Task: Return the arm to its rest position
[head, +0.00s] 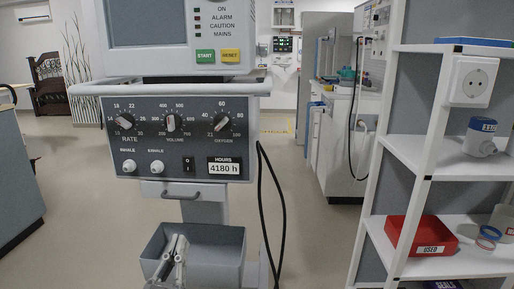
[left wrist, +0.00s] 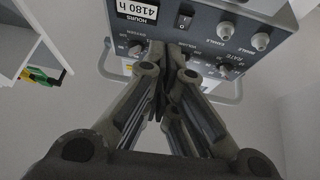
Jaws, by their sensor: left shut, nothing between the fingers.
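My left gripper (head: 175,252) is shut and empty. In the head view it is low in the picture, in front of the grey bin (head: 217,244) below the ventilator panel (head: 180,135). In the left wrist view its fingers (left wrist: 168,85) are together, pointing at the panel (left wrist: 215,45), which appears upside down. The fingertips overlap the panel in that view, and I cannot tell whether they touch it. The panel has three dials, two small knobs, a black switch and an hours label reading 4180 h. My right gripper is not in view.
A white shelf (head: 393,160) on the right holds a red tray (head: 422,236) marked USED, rings and a blue-and-white part (head: 481,137). A black cable (head: 273,215) hangs beside the ventilator. A grey counter (head: 15,175) stands at the left. Open floor (head: 85,185) lies between it and the ventilator.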

